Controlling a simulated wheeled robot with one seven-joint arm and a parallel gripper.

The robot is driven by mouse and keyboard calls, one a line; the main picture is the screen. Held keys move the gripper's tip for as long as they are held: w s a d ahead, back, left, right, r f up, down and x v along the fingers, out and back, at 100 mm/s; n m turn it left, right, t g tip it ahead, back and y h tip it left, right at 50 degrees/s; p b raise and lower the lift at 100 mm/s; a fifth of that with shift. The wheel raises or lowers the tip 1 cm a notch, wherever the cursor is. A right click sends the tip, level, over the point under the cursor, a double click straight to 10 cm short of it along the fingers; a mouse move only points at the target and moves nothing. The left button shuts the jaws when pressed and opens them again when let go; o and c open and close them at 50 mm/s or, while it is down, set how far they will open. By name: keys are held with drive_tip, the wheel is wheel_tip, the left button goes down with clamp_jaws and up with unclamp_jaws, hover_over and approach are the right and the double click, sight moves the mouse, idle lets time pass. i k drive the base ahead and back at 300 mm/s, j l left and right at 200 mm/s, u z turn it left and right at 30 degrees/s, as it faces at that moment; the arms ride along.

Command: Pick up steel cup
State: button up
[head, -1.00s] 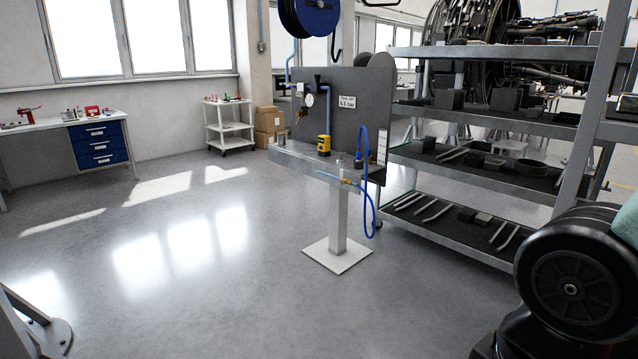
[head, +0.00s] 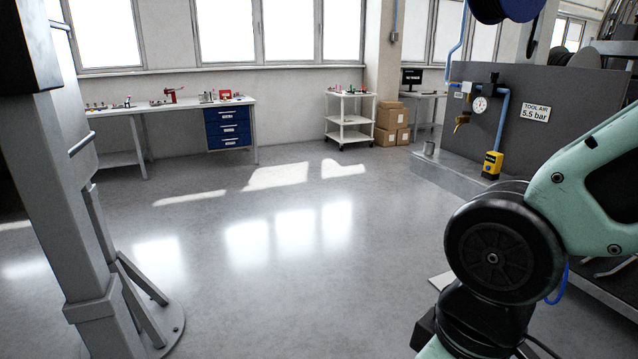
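A small grey metal cup (head: 430,148), which looks like the steel cup, stands upright near the left end of the ledge (head: 452,178) of the tool air station. It is small in the view. A yellow device (head: 492,165) stands to its right on the same ledge. My arm, with a black round joint and pale green links, fills the right side of the head view and hides part of the station. My gripper is out of view, so its opening does not show.
A grey steel post (head: 75,200) with a braced foot stands close at left. A workbench (head: 190,107) with blue drawers (head: 228,128), a white cart (head: 348,120) and cardboard boxes (head: 392,117) line the back. The floor (head: 290,270) between is clear.

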sight(429, 146)
drive_tip(key=i, duration=2)
drive_tip(key=i+j+z, duration=0.15)
drive_tip(key=i, duration=0.35)
drive_tip(key=i+z, duration=0.15)
drive_tip(key=i, duration=0.4)
drive_tip(key=i+j+z, duration=0.15)
drive_tip(key=i, duration=0.35)
drive_tip(key=i+j+z, duration=0.15)
drive_tip(key=i+j, duration=0.25)
drive_tip(key=i+j+z, duration=0.15)
drive_tip(key=i+j, duration=0.15)
drive_tip(key=i, duration=0.25)
